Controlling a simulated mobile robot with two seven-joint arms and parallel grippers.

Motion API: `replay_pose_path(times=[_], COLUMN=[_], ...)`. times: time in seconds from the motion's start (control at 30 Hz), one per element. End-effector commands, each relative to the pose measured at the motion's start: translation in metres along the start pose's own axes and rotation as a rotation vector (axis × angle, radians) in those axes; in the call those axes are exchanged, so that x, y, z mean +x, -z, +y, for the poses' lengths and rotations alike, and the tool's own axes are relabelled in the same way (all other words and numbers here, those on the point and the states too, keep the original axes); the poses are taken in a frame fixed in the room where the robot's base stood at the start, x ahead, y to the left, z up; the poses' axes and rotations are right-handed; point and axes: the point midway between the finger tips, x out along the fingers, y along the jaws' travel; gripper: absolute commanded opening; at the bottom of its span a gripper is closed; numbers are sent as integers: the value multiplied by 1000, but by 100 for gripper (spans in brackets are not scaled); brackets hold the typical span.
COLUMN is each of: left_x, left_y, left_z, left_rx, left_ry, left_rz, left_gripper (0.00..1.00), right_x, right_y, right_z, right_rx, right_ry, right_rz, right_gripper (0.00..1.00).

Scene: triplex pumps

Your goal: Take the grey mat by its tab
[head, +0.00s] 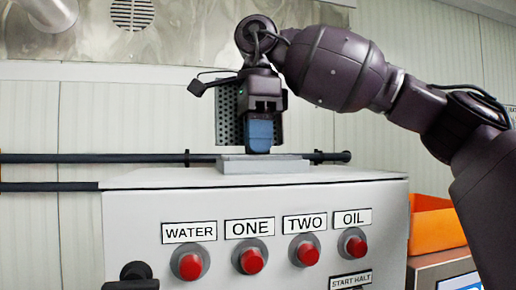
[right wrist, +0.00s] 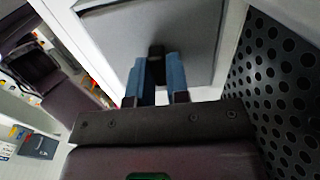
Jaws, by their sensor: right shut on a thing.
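The grey mat (head: 265,165) lies flat on top of the white control cabinet (head: 330,174), near the middle in the head view. In the right wrist view the mat (right wrist: 190,35) fills the upper middle, with a small black tab (right wrist: 156,64) at its near edge. My right gripper (head: 259,150) points down over the mat. In the right wrist view its blue fingers (right wrist: 157,80) are shut on the tab, one on each side. The tab is hidden behind the fingers in the head view. My left gripper is not in view.
The cabinet front carries several red buttons (head: 252,261) with labels. A perforated dark plate (head: 229,115) stands behind the gripper, and a black rail (head: 110,158) runs along the wall. An orange bin (head: 434,227) is at the right.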

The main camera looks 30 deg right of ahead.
Motion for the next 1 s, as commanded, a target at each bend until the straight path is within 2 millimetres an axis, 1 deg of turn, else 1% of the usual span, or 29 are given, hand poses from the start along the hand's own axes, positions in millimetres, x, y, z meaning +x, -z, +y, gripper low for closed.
replay_pose_path(times=[0.1, 0.33, 0.6, 0.83, 1.0], left_x=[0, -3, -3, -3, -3], left_y=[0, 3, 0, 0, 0], left_z=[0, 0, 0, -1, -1], left_rx=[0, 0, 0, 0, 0], left_ry=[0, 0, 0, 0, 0], left_rz=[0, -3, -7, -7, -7], left_gripper=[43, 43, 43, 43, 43], right_x=[-16, -41, -69, -84, -89], right_y=[-1, 0, 0, -1, 0], right_z=[0, 0, 1, 0, 0], right_rx=[-1, 0, 1, -1, -1], right_ry=[2, 3, 3, 1, 0], right_rz=[-3, -1, 0, 1, -1], right_gripper=[0, 0, 0, 0, 0])
